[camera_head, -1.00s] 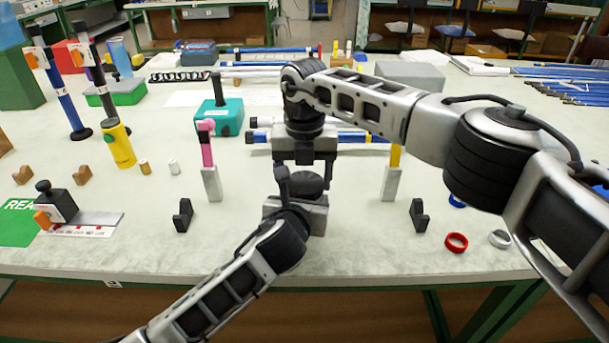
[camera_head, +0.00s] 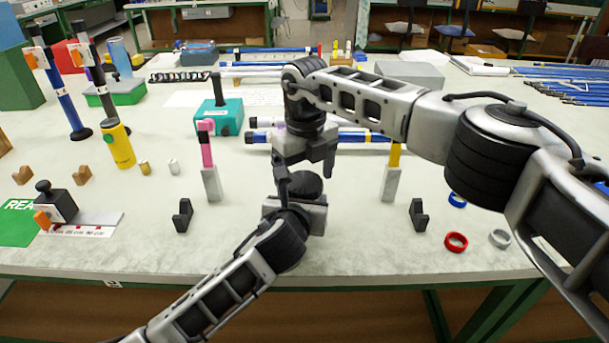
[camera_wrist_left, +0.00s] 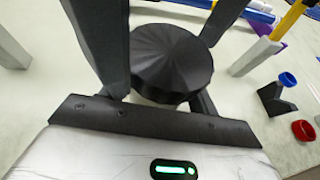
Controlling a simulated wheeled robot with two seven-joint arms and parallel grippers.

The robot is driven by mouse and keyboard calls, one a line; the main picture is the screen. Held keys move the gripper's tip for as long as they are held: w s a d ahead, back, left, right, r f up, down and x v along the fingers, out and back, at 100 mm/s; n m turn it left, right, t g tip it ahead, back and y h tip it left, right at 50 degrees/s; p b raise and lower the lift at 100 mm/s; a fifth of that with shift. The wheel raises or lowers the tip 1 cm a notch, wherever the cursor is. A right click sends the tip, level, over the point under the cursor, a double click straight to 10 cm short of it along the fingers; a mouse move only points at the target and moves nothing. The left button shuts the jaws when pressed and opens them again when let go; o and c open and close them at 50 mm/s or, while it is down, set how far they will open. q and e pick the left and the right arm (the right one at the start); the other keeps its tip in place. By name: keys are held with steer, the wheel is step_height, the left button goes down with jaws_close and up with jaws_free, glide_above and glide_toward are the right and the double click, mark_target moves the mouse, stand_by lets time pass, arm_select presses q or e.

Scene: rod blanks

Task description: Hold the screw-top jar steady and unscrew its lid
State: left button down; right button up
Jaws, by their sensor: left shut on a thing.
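The jar's dark, ribbed round lid (camera_wrist_left: 170,62) fills the middle of the left wrist view. It also shows between my two grippers in the head view (camera_head: 308,186). My left gripper (camera_head: 302,204) comes in from the front and is shut on the jar under the lid. My right gripper (camera_head: 306,166) points down from above, with its fingers on opposite sides of the lid. In the left wrist view dark fingers stand left and right of the lid. I cannot tell whether the right fingers press on it.
Grey posts (camera_head: 211,185) (camera_head: 391,185) stand left and right of the grippers, with small black holders (camera_head: 183,215) (camera_head: 419,215) in front. A red ring (camera_head: 456,242) and a grey ring (camera_head: 500,238) lie at right. The table's front middle is clear.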

mark_target(303, 182)
arm_select(q)
steer(key=shift+d, duration=0.1)
arm_select(e)
steer(key=shift+s+a+f, duration=0.15)
steer(key=shift+a, duration=0.1)
steer(key=shift+r, duration=0.5)
step_height(303, 182, up, 3)
steer(key=shift+r, duration=0.45)
steer(key=shift+c, duration=1.3)
step_height(303, 182, up, 3)
steer(key=shift+d+r+m, duration=0.1)
steer(key=shift+m, duration=0.9)
steer(key=shift+f, duration=3.95)
steer(key=c, duration=0.8)
steer(key=n, duration=0.2)
steer(key=shift+d+n, duration=0.1)
steer(key=shift+n, duration=0.3)
